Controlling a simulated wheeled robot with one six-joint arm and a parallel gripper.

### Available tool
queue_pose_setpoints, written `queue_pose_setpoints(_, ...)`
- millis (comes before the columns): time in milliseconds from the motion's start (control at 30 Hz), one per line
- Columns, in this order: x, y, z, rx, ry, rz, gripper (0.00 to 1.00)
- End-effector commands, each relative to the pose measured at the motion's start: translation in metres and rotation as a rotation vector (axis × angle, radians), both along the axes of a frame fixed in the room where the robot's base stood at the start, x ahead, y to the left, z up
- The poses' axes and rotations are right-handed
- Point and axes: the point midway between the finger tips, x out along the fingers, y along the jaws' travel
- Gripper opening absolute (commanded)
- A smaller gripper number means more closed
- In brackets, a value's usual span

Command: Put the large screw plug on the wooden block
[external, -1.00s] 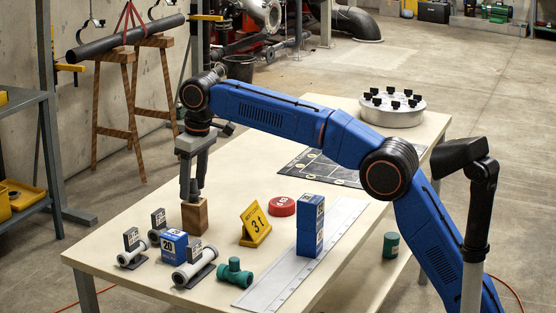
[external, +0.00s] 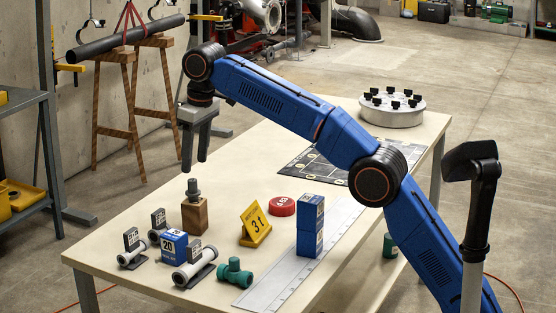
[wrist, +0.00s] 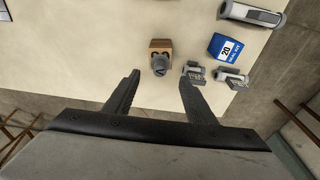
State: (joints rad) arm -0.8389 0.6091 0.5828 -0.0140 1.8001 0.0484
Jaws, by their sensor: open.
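The large screw plug (external: 193,189) is dark grey and stands upright on top of the wooden block (external: 194,216), near the table's left edge.
Grey pipe pieces with tags (external: 194,264), a blue box marked 20 (external: 173,246) and a green tee (external: 234,271) lie near the block.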

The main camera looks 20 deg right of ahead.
Motion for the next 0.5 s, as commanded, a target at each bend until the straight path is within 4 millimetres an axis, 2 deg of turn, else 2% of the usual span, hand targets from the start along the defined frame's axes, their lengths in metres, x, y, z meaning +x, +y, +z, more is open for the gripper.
queue_pose_setpoints(167, 0.004, -0.015, 0.006, 0.004, -0.004, -0.014, 0.50)
queue_pose_setpoints(267, 0.010, -0.043, 0.015, 0.011, -0.011, -0.042, 0.50)
queue_pose_setpoints(500, 0.018, -0.140, 0.034, 0.031, -0.033, -0.132, 0.50)
